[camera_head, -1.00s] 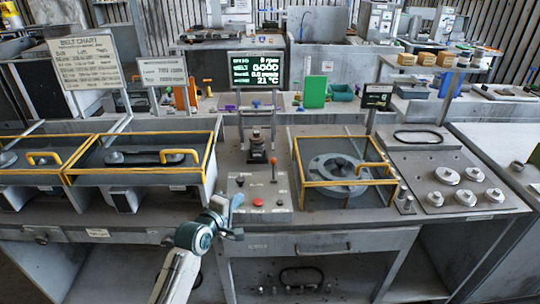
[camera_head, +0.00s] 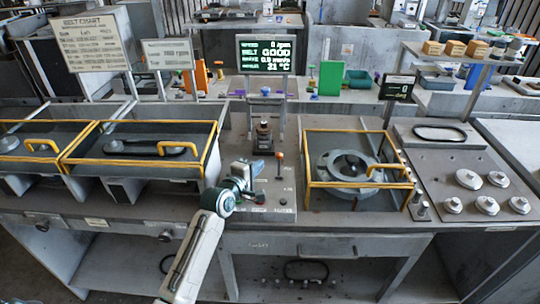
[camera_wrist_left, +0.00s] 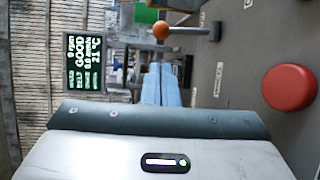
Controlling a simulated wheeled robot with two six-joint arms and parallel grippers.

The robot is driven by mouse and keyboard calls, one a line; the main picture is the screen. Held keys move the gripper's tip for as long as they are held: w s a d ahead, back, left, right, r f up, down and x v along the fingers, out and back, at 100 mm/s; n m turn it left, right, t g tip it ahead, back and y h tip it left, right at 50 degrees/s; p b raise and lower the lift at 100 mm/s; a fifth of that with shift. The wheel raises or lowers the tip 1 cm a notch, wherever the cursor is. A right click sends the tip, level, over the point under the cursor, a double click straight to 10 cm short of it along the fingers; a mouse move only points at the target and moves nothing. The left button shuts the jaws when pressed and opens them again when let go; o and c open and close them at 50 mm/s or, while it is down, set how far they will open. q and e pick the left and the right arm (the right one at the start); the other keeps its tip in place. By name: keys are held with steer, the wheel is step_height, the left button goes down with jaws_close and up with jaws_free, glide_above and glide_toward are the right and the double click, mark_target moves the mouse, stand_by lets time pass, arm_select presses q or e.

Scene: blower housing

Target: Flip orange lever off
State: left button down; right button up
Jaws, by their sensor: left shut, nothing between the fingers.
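The orange lever (camera_head: 279,157) has a round orange knob on a thin metal stem and stands up from the grey control panel (camera_head: 284,205). In the left wrist view the lever's knob (camera_wrist_left: 161,30) is just beyond my fingertips, with its stem running to the right. My left gripper (camera_head: 253,168) is over the panel, to the left of the lever. Its blue fingers (camera_wrist_left: 160,75) are shut with nothing between them and look apart from the lever. My right gripper is out of view.
A red button (camera_wrist_left: 290,88) sits on the panel. The display (camera_head: 266,56) reads 0 rpm and GOOD. A yellow-railed frame (camera_head: 307,170) stands right of the panel and yellow-railed bins (camera_head: 140,122) stand left. A dark post (camera_head: 263,135) stands behind.

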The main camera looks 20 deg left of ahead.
mark_target(279, 165)
arm_select(q)
steer(key=x, duration=0.3)
steer(key=shift+w+r+p, duration=0.1)
steer(key=shift+w+p, duration=0.1)
steer(key=shift+p, duration=0.15)
steer(key=x, duration=0.3)
steer(key=shift+w+d, duration=0.1)
steer(key=shift+w, duration=0.1)
steer(key=shift+w+f, duration=0.25)
steer(key=shift+w, duration=0.25)
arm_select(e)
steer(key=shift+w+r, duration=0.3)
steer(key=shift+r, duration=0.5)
arm_select(q)
steer(key=shift+d, duration=0.1)
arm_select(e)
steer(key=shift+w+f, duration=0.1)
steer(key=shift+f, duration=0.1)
arm_select(q)
steer(key=shift+s+f, duration=0.1)
steer(key=shift+s, duration=0.05)
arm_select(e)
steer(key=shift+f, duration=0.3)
arm_select(q)
steer(key=shift+s+d+r+m+t+b, duration=0.1)
steer(key=shift+s+r+m+t+b, duration=0.2)
steer(key=shift+t+b, duration=0.35)
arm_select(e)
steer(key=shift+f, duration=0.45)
